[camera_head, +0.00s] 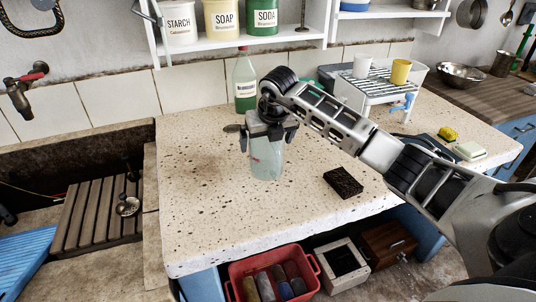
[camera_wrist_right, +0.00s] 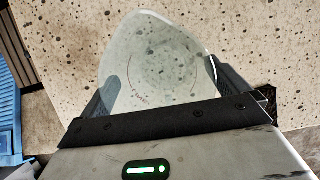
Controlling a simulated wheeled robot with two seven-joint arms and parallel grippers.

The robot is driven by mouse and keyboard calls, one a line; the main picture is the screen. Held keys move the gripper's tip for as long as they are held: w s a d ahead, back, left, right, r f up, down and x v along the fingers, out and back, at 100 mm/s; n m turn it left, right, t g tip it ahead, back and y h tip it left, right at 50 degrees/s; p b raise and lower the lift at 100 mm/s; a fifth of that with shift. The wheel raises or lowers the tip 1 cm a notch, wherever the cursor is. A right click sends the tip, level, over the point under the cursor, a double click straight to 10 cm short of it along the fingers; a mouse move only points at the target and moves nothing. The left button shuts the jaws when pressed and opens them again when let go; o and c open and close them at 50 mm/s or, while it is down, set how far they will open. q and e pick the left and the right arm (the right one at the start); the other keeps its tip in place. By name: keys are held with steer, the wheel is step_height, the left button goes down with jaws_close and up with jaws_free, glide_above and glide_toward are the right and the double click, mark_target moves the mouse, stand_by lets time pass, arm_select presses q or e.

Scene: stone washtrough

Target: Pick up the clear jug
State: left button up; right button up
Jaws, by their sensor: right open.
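The clear jug (camera_head: 266,162) stands on the speckled stone counter (camera_head: 205,225), a pale see-through vessel. My right gripper (camera_head: 267,142) is over its top and hides its upper part in the head view. In the right wrist view the jug (camera_wrist_right: 155,60) lies between the two spread fingers of the right gripper (camera_wrist_right: 168,92), one on each side. The gripper is open; whether a finger touches the jug I cannot tell. My left gripper is not in view.
A green bottle (camera_head: 245,82) stands behind the jug. A dark sponge (camera_head: 343,182) lies to its right. A dish rack (camera_head: 350,91) with cups stands at the back right. A red crate (camera_head: 238,270) is below the counter; its front left top is clear.

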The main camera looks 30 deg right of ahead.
steer(key=c, duration=0.9)
steer(key=shift+r, duration=0.1)
